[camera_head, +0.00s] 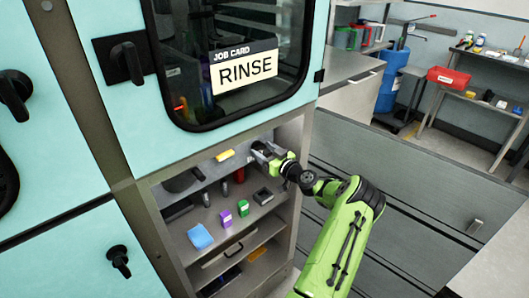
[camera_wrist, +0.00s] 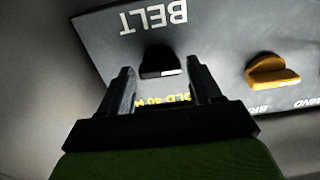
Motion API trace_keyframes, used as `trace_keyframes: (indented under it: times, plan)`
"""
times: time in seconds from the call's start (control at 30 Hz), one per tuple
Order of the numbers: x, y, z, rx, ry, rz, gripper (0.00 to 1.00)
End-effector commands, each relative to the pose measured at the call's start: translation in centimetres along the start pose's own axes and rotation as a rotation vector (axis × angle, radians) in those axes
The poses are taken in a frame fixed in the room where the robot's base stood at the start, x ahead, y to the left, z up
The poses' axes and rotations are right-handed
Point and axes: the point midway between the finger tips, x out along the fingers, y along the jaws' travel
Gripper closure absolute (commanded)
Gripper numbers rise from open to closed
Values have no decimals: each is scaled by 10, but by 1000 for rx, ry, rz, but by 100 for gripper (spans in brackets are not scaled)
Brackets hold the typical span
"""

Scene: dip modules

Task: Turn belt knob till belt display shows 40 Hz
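In the wrist view a dark panel (camera_wrist: 215,60) carries the upside-down white word BELT. Below that word is the black belt knob (camera_wrist: 162,64), with a pale mark on its near edge. My gripper (camera_wrist: 160,75) is open, its two fingers apart on either side of the knob; I cannot tell whether they touch it. Yellow lettering between the fingers is partly hidden and appears to include "40"; no full belt reading can be read. In the head view my gripper (camera_head: 262,152) reaches into the top of the open cabinet bay, and the knob cannot be made out there.
A yellow knob (camera_wrist: 270,72) sits to the right on the same panel. Below my gripper, a shelf holds a blue block (camera_head: 199,237), a purple box (camera_head: 226,217) and a green box (camera_head: 243,208). A door with a RINSE card (camera_head: 246,72) is above the bay.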

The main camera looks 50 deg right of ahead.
Motion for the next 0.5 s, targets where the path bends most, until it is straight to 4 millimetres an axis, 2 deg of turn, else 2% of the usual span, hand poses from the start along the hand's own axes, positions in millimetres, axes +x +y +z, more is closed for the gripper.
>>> trace_keyframes:
  times: [0.03,0.27,0.5]
  plan:
    - [0,0,0,0,0,0,44]
    - [0,0,0,0,0,0,79]
    - [0,0,0,21,0,-1,79]
